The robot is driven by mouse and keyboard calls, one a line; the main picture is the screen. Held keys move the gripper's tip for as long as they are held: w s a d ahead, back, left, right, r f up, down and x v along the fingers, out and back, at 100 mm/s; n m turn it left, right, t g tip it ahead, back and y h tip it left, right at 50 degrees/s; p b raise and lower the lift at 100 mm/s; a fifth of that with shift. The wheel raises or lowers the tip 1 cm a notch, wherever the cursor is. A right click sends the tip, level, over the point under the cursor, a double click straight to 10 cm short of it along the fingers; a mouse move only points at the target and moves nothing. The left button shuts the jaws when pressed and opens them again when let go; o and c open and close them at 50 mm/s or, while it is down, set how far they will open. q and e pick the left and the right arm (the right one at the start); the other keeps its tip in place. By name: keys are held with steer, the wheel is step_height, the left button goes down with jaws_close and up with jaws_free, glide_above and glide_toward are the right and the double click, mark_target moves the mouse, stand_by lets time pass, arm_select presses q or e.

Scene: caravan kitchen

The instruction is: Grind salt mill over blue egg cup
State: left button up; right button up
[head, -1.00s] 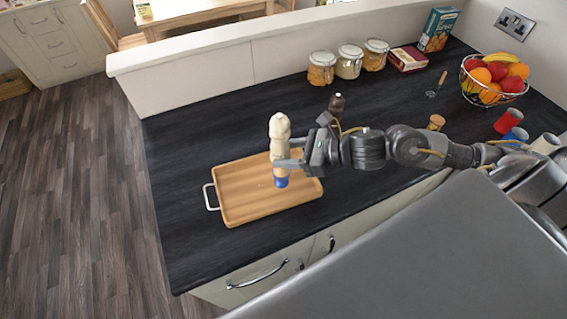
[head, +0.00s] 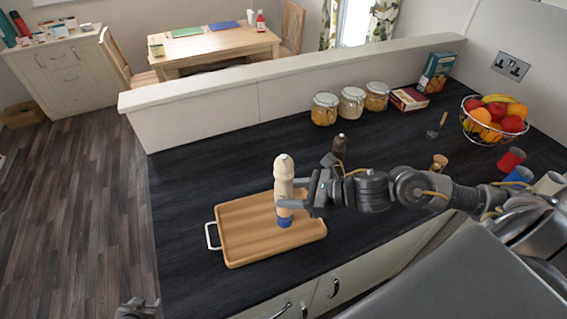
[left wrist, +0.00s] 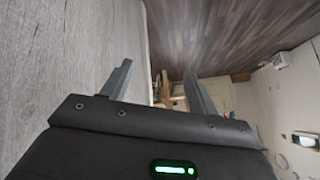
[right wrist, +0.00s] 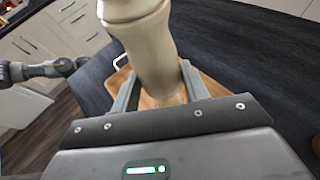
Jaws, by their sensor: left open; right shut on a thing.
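The cream salt mill (head: 284,172) is held roughly upright in my right gripper (head: 290,194) above the wooden tray. It fills the upper middle of the right wrist view (right wrist: 140,45), between the fingers. The blue egg cup (head: 285,222) stands on the tray (head: 245,245) just below the mill, with a brown egg (head: 284,211) in it. Whether the mill touches the egg cannot be told. My left gripper (head: 137,305) is open and empty at the lower left of the head view, away from the tray; its spread fingers show in the left wrist view (left wrist: 160,85).
A dark mill (head: 339,147) stands behind my right gripper. Several jars (head: 352,103), boxes (head: 408,99) and a fruit bowl (head: 495,122) line the back. Red (head: 511,159) and blue (head: 519,175) cups stand at the right. The dark worktop left of the tray is clear.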

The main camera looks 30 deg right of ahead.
arm_select(q)
steer(key=w+d+r+m+t+h, duration=0.1)
steer(key=w+d+r, duration=0.25)
steer(key=r, duration=0.55)
steer(key=w+d+r+m+t+h, duration=0.15)
steer(key=w+r, duration=0.25)
steer(key=r, duration=0.5)
steer(key=w+d+r+m+t, duration=0.1)
steer(key=w+d+r, duration=0.25)
steer(key=r, duration=0.55)
steer(key=g+h, duration=0.3)
steer(key=h, duration=1)
glide_toward(278, 170)
steer(key=shift+n+y, duration=0.25)
steer(key=shift+n, duration=0.2)
steer(key=x, duration=1.2)
steer(key=shift+s+d+r, duration=0.1)
steer(key=shift+r, duration=0.05)
steer(key=c, duration=1)
